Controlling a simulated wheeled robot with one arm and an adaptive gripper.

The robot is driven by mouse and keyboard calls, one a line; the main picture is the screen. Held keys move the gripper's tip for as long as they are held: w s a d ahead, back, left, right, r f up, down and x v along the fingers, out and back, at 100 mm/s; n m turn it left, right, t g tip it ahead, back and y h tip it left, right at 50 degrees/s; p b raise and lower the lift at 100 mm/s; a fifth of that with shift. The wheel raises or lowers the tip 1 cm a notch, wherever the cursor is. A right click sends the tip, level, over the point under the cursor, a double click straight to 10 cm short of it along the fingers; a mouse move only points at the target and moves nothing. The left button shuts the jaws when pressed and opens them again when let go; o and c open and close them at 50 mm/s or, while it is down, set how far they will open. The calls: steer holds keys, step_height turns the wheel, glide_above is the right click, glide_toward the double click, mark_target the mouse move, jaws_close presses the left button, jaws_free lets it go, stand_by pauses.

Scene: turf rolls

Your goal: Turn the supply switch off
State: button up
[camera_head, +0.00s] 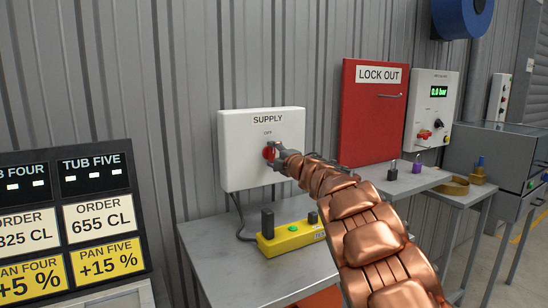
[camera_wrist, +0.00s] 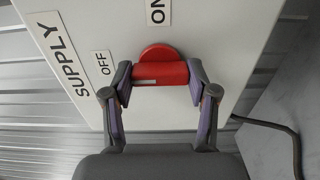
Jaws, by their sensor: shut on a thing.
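The supply switch box (camera_head: 240,170) is white, labelled SUPPLY, and stands against the corrugated wall; it also fills much of the wrist view (camera_wrist: 225,40). Its red knob (camera_wrist: 172,74) has a bar handle with a white mark at its left end in the wrist view, on the side of the OFF label (camera_wrist: 103,63). The ON label (camera_wrist: 157,12) is above the knob there. My gripper (camera_wrist: 160,78) is shut on the handle, a finger at each end. In the head view my gripper (camera_head: 275,155) partly hides the knob (camera_head: 268,153).
A yellow box (camera_head: 290,238) with a black upright part and green button sits on the grey bench (camera_head: 215,265) below. A red LOCK OUT board (camera_head: 372,120), padlocks (camera_head: 417,165) and a gauge panel (camera_head: 432,100) are right. An order board (camera_head: 70,220) is left.

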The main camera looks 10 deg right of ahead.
steer(key=shift+f, duration=0.1)
steer(key=o, duration=1.2)
steer(key=shift+c, duration=0.2)
steer(key=v, duration=1.2)
steer(key=shift+d, duration=0.1)
